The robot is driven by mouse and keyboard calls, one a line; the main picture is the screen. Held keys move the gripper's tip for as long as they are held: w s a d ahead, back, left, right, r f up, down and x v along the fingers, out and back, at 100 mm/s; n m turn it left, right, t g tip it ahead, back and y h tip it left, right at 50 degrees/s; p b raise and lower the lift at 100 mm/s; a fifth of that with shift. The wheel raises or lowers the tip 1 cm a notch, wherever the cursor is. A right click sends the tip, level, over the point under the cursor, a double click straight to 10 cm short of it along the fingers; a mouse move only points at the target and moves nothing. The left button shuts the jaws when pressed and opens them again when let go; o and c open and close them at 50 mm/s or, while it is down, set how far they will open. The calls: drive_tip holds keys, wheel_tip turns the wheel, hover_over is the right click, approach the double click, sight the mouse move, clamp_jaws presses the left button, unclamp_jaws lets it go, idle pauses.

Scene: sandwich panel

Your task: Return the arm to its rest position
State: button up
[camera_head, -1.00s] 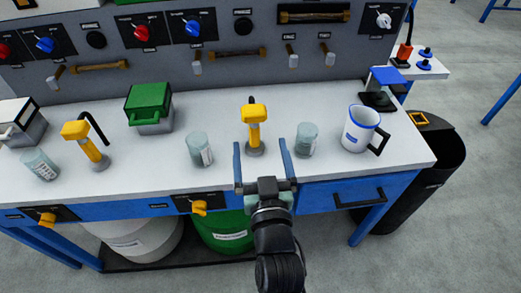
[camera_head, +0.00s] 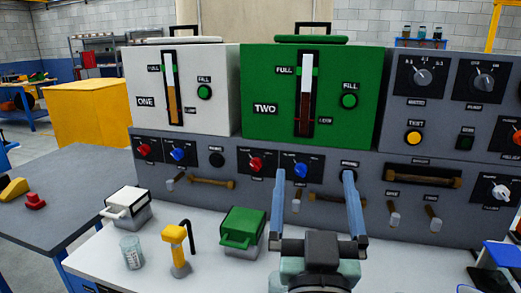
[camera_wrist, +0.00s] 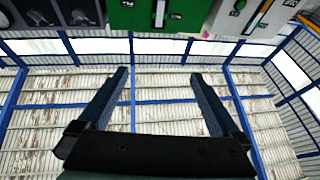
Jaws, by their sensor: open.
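My gripper (camera_head: 318,205) is raised in front of the grey control panel (camera_head: 215,205), its two blue fingers spread and pointing up with nothing between them. In the wrist view my gripper (camera_wrist: 157,95) is also open and empty, with the ceiling beyond it. The green TWO tank (camera_head: 265,75) stands behind my gripper, and the white ONE tank (camera_head: 215,90) is to its left. Both tanks show at the top of the wrist view.
On the white bench (camera_head: 95,255) stand a green-lidded box (camera_head: 243,228), a white-lidded box (camera_head: 128,205), a yellow-handled tap (camera_head: 176,240) and a glass beaker (camera_head: 131,252). A dark side table (camera_head: 65,185) is at the left. A blue-topped device (camera_head: 500,255) is at the lower right.

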drive_tip(key=s+a+r+t+y, duration=0.1)
drive_tip(key=s+a+r+t, duration=0.2)
drive_tip(key=r, duration=0.5)
drive_tip(key=s+a+r+n+y+p, duration=0.1)
drive_tip(key=s+a+r, duration=0.1)
drive_tip(key=s+r, duration=0.4)
drive_tip(key=s+a+r+t+y, duration=0.1)
drive_tip(key=s+a+r+t, duration=0.15)
drive_tip(key=r, duration=0.65)
wheel_tip(320, 180, up, 15)
drive_tip(key=p, duration=1.6)
drive_tip(key=shift+g, duration=0.25)
